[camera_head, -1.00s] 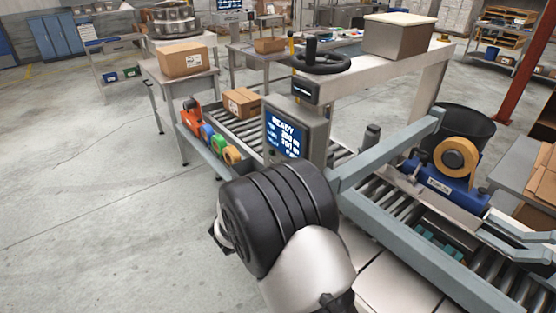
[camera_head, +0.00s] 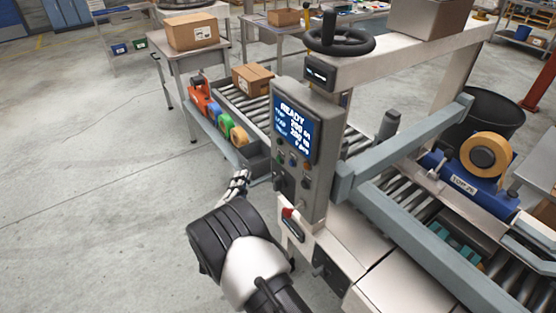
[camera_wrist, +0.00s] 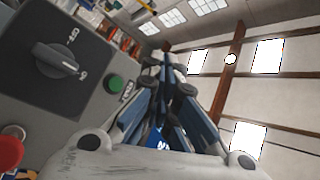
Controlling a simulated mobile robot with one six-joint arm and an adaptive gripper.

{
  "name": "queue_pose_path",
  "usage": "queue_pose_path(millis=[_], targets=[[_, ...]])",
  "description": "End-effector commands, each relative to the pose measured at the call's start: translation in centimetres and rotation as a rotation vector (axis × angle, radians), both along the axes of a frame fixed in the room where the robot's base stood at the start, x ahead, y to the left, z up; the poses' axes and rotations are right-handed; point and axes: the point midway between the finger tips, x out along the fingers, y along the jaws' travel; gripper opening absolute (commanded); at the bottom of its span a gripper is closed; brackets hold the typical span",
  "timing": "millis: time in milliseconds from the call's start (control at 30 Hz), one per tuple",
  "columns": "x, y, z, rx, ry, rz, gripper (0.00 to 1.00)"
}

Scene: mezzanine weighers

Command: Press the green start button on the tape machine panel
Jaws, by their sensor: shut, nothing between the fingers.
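The tape machine panel (camera_head: 318,190) is a grey upright box with a lit screen (camera_head: 297,124) reading READY. In the wrist view the green start button (camera_wrist: 115,84) is at the panel's edge, beside a black rotary switch (camera_wrist: 58,60). A red button (camera_wrist: 9,152) is at the lower left. My gripper (camera_head: 240,180) is shut and empty, left of the panel and apart from it. In the wrist view its fingers (camera_wrist: 168,70) point past the green button, not touching it.
A tray of coloured tape tools (camera_head: 222,121) lies beyond my gripper along the roller conveyor. A cardboard box (camera_head: 252,78) stands on the rollers. A red control (camera_head: 289,213) sits low on the machine's frame near my arm. The floor at left is clear.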

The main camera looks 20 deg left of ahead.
Motion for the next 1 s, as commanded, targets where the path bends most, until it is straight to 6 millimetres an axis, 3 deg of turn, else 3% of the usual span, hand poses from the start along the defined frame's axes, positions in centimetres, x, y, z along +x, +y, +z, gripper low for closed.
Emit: queue_pose_path(millis=[600,1000], targets=[[5.6,-4.8,-0.1,0.001,0.0,-0.004,0.0],[6.6,-5.7,0.0,0.001,0.0,-0.001,0.0]])
